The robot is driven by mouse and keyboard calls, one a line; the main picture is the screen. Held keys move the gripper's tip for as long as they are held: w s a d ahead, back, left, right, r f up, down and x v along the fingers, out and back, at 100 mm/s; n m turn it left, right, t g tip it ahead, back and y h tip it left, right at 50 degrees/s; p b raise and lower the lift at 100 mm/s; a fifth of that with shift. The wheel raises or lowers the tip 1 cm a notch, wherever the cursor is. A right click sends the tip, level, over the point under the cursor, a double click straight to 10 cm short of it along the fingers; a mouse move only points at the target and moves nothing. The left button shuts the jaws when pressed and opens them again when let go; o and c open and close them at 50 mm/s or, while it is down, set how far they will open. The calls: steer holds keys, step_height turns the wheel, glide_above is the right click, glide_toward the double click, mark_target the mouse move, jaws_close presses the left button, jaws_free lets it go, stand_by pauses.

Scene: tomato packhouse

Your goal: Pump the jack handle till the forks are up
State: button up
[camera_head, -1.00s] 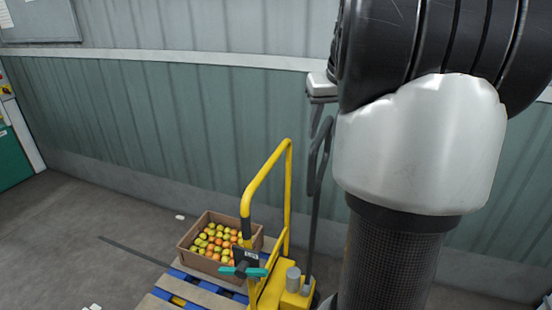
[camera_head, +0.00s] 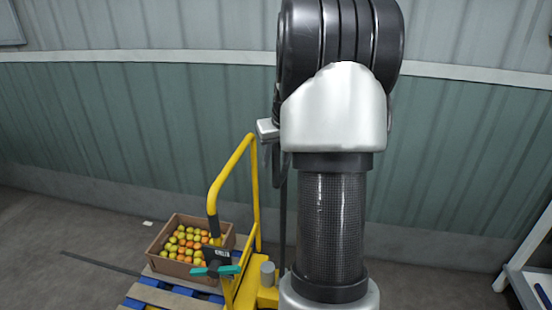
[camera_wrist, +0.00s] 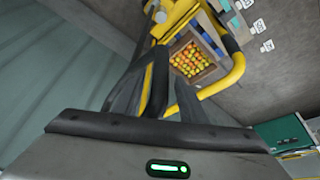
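The yellow pallet jack (camera_head: 244,292) stands low in the middle of the head view, with a tall yellow tube frame (camera_head: 256,190). A thin dark upright bar (camera_head: 283,215), seemingly the jack handle, rises beside it, partly hidden by my arm. My gripper (camera_head: 272,168) points down near the frame's top, its fingertips mostly hidden. In the wrist view, my gripper (camera_wrist: 157,100) has its dark fingers apart. A dark bar and yellow tube show between them; I cannot tell whether they touch. The forks are hidden under the blue pallet (camera_head: 150,297), so their height cannot be told.
A cardboard box (camera_head: 168,266) of red, yellow and green tomatoes stands on the pallet. A teal lever (camera_head: 228,270) is on the frame. The corrugated wall (camera_head: 120,120) is close behind. A white-framed stand (camera_head: 520,272) is at right. Floor at left is mostly clear.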

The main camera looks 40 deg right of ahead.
jaws_close()
steer(key=s+d+f+t+y+b, duration=0.1)
steer(key=s+d+f+b, duration=0.2)
steer(key=s+d, duration=0.6)
steer(key=s+d+f+t+y+b, duration=0.1)
steer(key=s+d+b, duration=0.4)
steer(key=s+d, duration=0.5)
steer(key=s+f+t, duration=0.1)
steer(key=s+f, duration=0.1)
steer(key=s, duration=0.1)
steer(key=shift+m+y, duration=0.3)
steer(key=shift+m, duration=0.1)
steer(key=shift+s+a, duration=0.1)
jaws_free()
steer(key=shift+r, duration=0.1)
steer(key=p+v, duration=0.3)
steer(key=v, duration=1.4)
steer(key=shift+s, duration=0.3)
